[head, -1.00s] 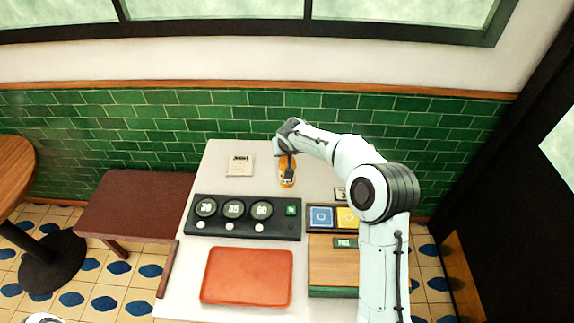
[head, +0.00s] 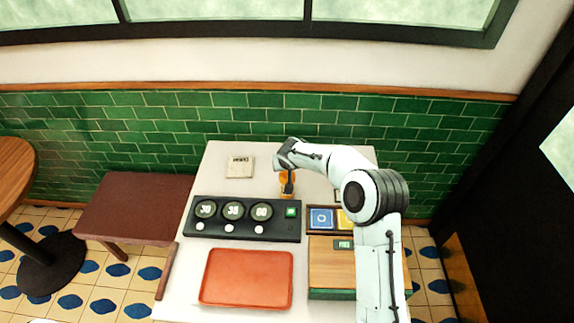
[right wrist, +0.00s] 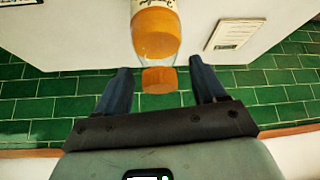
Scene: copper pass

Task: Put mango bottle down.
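The mango bottle (head: 287,190), orange with a pale label, is at the back middle of the white counter, behind the dial panel. In the right wrist view the bottle (right wrist: 155,35) shows its orange cap pointing toward my gripper. My right gripper (right wrist: 160,68) is open, with one finger on each side of the bottle's cap and neck and a visible gap on both sides. My left gripper is not in view.
The black panel (head: 245,232) with three dials stands just in front of the bottle. A cream card (head: 239,167) lies to the left. An orange tray (head: 246,278), a wooden box (head: 333,262) and blue and yellow tiles (head: 321,217) are nearer. Counter between card and bottle is clear.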

